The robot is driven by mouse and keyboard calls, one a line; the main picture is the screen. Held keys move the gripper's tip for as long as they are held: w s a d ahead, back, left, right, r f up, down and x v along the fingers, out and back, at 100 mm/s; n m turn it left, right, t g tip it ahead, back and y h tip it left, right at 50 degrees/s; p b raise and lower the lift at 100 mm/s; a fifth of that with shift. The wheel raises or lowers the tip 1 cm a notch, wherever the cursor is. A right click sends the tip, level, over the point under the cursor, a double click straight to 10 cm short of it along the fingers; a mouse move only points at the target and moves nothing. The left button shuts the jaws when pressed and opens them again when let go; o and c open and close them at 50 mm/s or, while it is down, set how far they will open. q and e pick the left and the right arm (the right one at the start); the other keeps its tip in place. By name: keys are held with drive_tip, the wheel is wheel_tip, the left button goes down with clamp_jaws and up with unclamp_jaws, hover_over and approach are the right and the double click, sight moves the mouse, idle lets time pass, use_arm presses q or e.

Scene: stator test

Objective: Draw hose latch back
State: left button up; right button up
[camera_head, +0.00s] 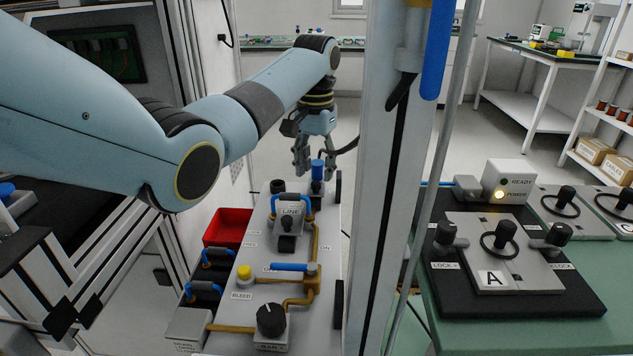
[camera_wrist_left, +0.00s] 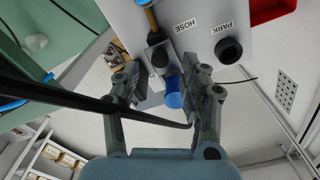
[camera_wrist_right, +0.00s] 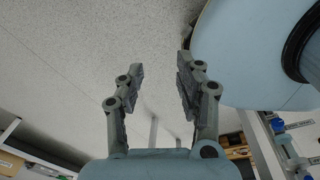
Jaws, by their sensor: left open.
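A blue cylindrical part (camera_head: 317,169), which looks like the hose latch, stands at the far end of the grey panel (camera_head: 325,235). My left gripper (camera_head: 314,158) is open just above it. In the left wrist view the blue part (camera_wrist_left: 174,92) lies between the open fingers (camera_wrist_left: 160,78), next to a dark fitting by the HOSE label (camera_wrist_left: 186,25). I cannot tell whether a finger touches it. A black hose (camera_wrist_left: 80,97) crosses in front of the left finger. My right gripper (camera_wrist_right: 160,75) shows only in its wrist view, open and empty over the floor.
A black round PARK socket (camera_wrist_left: 228,50) sits beside the HOSE fitting. The panel carries a LINE valve (camera_head: 288,222), blue handles and a black knob (camera_head: 271,320). A red bin (camera_head: 228,227) stands left of it. A pale upright post (camera_head: 378,180) stands close on its right.

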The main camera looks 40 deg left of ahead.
sight(316, 183)
use_arm(q)
drive_tip(key=shift+f, duration=1.5)
clamp_jaws()
